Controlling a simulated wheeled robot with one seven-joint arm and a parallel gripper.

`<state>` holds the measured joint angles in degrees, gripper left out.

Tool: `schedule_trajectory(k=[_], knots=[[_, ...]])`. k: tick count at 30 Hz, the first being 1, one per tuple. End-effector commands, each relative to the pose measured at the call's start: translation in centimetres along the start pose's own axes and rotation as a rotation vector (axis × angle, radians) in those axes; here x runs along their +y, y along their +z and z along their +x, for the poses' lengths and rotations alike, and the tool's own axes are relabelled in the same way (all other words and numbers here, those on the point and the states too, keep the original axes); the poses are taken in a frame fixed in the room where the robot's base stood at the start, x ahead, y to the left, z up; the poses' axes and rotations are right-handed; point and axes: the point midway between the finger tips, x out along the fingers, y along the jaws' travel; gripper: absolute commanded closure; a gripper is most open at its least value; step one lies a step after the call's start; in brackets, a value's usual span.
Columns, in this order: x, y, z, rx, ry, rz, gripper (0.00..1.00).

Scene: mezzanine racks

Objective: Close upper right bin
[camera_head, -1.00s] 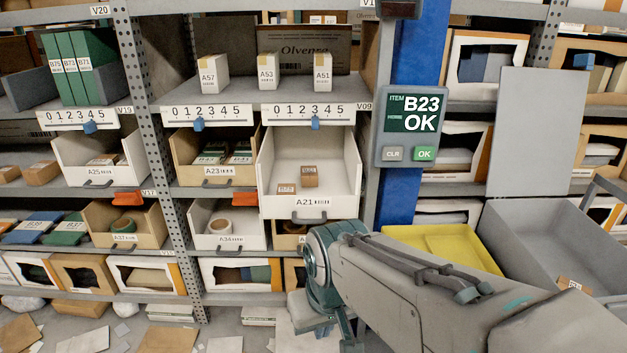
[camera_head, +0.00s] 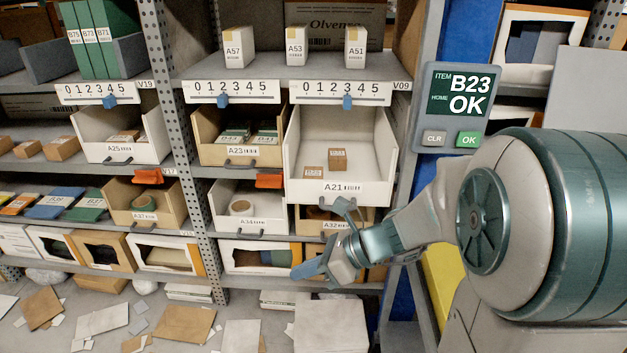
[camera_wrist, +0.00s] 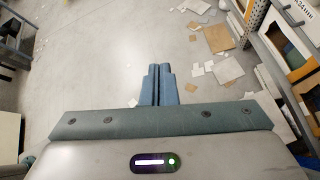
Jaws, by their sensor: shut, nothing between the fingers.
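The upper right bin, the white bin labelled A21 (camera_head: 372,188), is pulled out towards me on its shelf. Its inside shows two small brown boxes (camera_head: 338,158). Part of my wrist covers the bottom edge of its front. My gripper (camera_head: 306,271) is below and left of this bin, in front of the lower row, and points left and down. It also shows in the wrist view (camera_wrist: 160,72), with its two blue fingers together and nothing between them. The wrist view shows mostly floor beyond the fingers, and bin A21 is not in it.
Beside it are bin A23 (camera_head: 224,151), bin A34 (camera_head: 222,222) and bin A32 (camera_head: 336,227), partly hidden by my arm. A screen reading B23 OK (camera_head: 455,95) hangs on the right. Papers and cardboard (camera_head: 187,325) lie on the floor.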

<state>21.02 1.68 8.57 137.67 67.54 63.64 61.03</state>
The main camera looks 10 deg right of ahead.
Motion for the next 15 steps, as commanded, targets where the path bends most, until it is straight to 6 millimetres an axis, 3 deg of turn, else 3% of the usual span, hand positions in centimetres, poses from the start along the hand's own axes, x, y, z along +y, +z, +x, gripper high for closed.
schedule_trajectory(k=[5,9,15], knots=[[-5.9,1.2,-0.2,-0.298,-0.049,0.527,1.00],[-11.0,1.4,-1.9,-0.548,-0.052,0.904,1.00],[-16.7,0.1,-4.7,-0.846,-0.017,1.278,1.00]])
